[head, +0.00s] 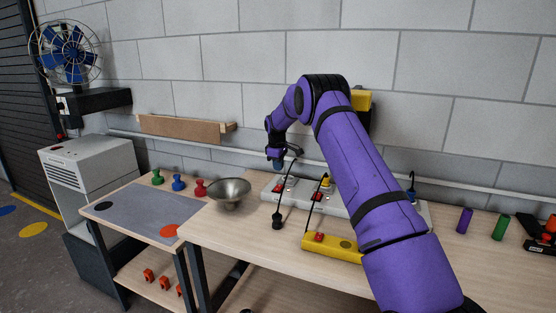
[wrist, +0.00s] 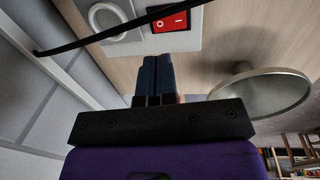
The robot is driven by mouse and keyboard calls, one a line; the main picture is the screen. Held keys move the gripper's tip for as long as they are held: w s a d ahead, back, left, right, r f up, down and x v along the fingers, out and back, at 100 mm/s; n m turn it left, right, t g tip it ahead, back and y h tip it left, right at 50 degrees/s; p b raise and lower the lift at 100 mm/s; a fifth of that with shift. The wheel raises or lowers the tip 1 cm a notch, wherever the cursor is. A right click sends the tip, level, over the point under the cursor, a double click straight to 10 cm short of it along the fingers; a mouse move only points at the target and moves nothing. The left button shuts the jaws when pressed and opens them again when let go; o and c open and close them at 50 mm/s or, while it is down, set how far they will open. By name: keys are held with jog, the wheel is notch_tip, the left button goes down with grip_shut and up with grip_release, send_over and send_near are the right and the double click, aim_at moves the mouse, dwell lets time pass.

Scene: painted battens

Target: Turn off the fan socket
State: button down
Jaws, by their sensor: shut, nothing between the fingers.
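A pale grey power strip (head: 333,208) lies on the workbench, with red rocker switches, one (head: 279,188) at its left end. A yellow plug (head: 325,181) sits in it, and black cables run from it. My gripper (head: 278,162) is shut and empty above the strip's left end. In the wrist view, my gripper's fingertips (wrist: 157,60) are together, just short of a red switch (wrist: 171,22) beside a round socket (wrist: 112,20); they look apart from it. The blue-bladed fan (head: 66,52) stands on a black shelf at upper left. I cannot tell which socket feeds it.
A yellow strip (head: 332,248) with a red switch lies in front. Purple (head: 464,220) and green (head: 500,227) cylinders stand at right. The wall is close behind.

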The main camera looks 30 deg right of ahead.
aim_at(278, 187)
jog(key=f, duration=0.8)
jog(key=shift+w+d, duration=0.35)
jog(key=shift+d, duration=0.05)
jog(key=shift+f, duration=0.15)
jog(key=shift+f, duration=0.15)
jog(key=shift+s+a, duration=0.15)
jog(key=shift+s+a+r, duration=0.2)
jog(key=shift+s+a, duration=0.15)
jog(key=shift+a, duration=0.05)
jog(key=shift+r, duration=0.15)
